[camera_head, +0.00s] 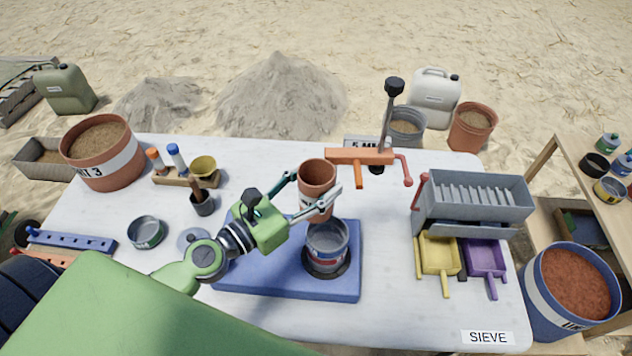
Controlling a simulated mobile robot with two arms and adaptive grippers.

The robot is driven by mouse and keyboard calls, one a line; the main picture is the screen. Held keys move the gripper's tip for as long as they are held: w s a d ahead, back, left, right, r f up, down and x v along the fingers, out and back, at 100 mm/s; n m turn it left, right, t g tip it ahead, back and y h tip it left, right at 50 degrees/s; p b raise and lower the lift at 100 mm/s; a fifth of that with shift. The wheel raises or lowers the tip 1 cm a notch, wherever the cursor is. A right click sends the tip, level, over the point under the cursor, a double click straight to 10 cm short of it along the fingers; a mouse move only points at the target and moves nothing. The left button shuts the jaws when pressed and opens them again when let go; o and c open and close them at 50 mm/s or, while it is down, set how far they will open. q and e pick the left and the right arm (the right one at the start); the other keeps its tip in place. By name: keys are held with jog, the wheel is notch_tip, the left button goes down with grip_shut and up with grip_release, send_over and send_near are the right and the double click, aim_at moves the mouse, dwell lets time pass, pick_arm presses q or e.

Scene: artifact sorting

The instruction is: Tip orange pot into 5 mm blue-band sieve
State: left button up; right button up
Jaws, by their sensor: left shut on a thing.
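The orange pot (317,176) is a terracotta-coloured cup, held nearly upright with its open mouth up. My left gripper (311,203) is shut on it, with fingers on both sides, and holds it above and just behind the sieve. The sieve (327,243) is a round grey metal pan with a blue and red marking on its side. It stands on a dark round base on the blue mat (290,286). The inside of the pot looks reddish brown; I cannot tell how full it is. My right gripper is not in view.
An orange clamp (360,156) with a dark upright rod stands behind the pot, before a "5 MM" sign. A grey riffle box (474,203) and yellow and purple scoops (440,255) are at right. Small tins and a brush holder (202,203) are at left.

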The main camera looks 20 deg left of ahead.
pick_arm(q)
jog(key=shift+s+f+b, duration=0.15)
jog(key=shift+f+b, duration=0.5)
jog(key=shift+f, duration=0.1)
jog(key=shift+f+b, duration=0.7)
jog(key=shift+f, duration=0.05)
jog(key=shift+w+a+r+m+p, duration=0.1)
jog(key=shift+w+r+m+p, duration=0.15)
jog(key=shift+m, duration=0.3)
jog(key=shift+w+a+r+m+p, duration=0.1)
jog(key=shift+r+m, duration=0.2)
jog(key=shift+m, duration=0.25)
jog(key=m, duration=0.3)
jog(key=shift+a, duration=0.25)
jog(key=shift+a+m, duration=0.1)
jog(key=shift+m, duration=0.8)
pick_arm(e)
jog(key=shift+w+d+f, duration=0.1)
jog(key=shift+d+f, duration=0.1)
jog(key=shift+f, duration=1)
pick_arm(q)
jog(key=shift+f+m, duration=0.4)
jog(key=shift+m, duration=0.7)
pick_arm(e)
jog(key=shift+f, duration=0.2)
